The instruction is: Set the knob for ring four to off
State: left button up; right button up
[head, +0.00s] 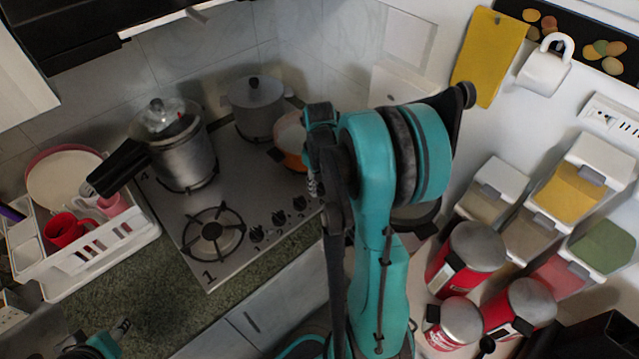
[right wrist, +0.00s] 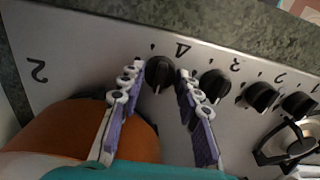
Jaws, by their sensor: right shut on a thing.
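In the right wrist view a black knob (right wrist: 160,76) on the steel stove panel sits between my right gripper's fingertips (right wrist: 161,86). The gripper is shut on this knob. An upside-down 4 is printed beside it. Three more black knobs (right wrist: 215,86) run along the panel to the right. In the head view three knobs (head: 278,218) show on the stove (head: 243,187); my right arm hides the gripped knob and most of its gripper. Part of my left gripper (head: 122,328) shows at the lower left; its opening is unclear.
A pressure cooker (head: 182,150), a grey pot (head: 256,106) and an orange pot (head: 289,158) stand on the stove. A white dish rack (head: 100,258) is at left. Red canisters (head: 465,255) and spice dispensers (head: 570,195) are at right.

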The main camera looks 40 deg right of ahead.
aim_at(319, 186)
jog(key=o, duration=1.2)
jog(key=shift+c, duration=0.2)
jog(key=shift+r, duration=0.1)
notch_tip(319, 186, up, 12)
jog(key=s+a+f+t+b, duration=0.1)
jog(key=s+a+t, duration=0.2)
jog(key=a, duration=0.8)
jog(key=s+a+f+t+b, duration=0.1)
jog(key=s+a+t, duration=0.2)
jog(key=a, duration=0.9)
jog(key=shift+s+f+t, duration=0.35)
jog(key=shift+s+t, duration=0.05)
jog(key=shift+t, duration=0.2)
